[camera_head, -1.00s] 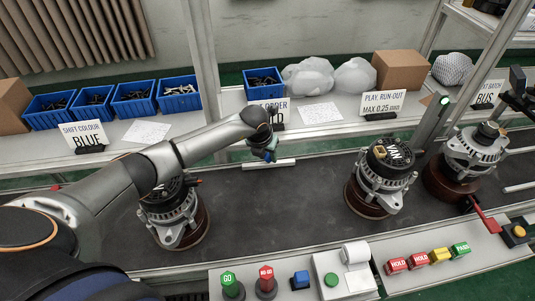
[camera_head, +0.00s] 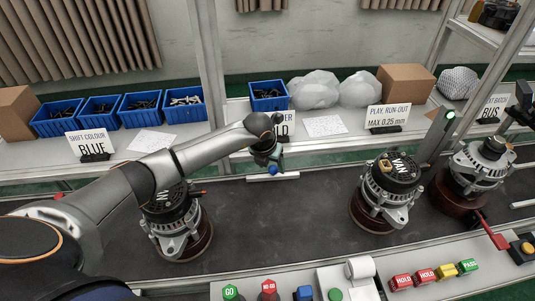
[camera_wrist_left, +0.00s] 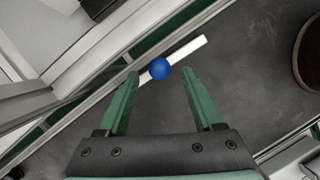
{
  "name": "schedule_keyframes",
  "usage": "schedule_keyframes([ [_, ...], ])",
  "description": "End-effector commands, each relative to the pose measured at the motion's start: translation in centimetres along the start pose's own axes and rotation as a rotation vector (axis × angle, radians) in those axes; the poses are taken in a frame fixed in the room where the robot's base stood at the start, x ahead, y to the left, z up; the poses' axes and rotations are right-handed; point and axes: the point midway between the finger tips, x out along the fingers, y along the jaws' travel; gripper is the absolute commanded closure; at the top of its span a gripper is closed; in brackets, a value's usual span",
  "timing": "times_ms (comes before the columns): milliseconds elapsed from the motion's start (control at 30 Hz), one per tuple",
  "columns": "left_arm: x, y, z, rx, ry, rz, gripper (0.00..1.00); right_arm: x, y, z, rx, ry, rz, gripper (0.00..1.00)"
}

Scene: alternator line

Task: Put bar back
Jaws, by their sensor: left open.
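The white bar (camera_head: 258,178) with a blue ball knob (camera_head: 275,170) lies at the far edge of the dark conveyor belt, left of centre. In the left wrist view the bar (camera_wrist_left: 188,49) runs slantwise across the belt edge, with the blue ball (camera_wrist_left: 160,68) on it. My left gripper (camera_head: 270,163) is over the bar from above. In the left wrist view its two green fingers (camera_wrist_left: 161,74) are open, with the ball showing between their tips. Whether they touch it cannot be told. My right gripper is not in view.
Alternators on brown round bases stand on the belt (camera_head: 290,215): one (camera_head: 172,225) beside my left arm, one (camera_head: 388,188) to the right, another (camera_head: 480,168) farther right. Buttons line the front (camera_head: 304,293). Blue bins (camera_head: 182,106) and signs stand on the back shelf.

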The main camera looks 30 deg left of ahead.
Motion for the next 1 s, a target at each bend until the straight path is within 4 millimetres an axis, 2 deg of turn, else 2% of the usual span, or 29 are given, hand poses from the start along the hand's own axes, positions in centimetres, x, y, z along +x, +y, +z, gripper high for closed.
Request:
schedule_keyframes([
  [300,-6.2,0.0,0.1,0.002,-0.005,0.0,0.32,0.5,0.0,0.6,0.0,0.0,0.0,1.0],
  [500,-9.1,0.0,0.1,0.001,-0.003,0.0,0.32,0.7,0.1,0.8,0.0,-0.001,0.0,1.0],
  [700,-10.2,0.0,0.0,0.0,-0.001,0.001,0.32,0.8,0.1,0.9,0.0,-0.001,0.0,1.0],
  [1000,-10.2,0.0,0.0,0.0,-0.001,0.001,0.32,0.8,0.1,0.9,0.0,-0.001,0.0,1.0],
])
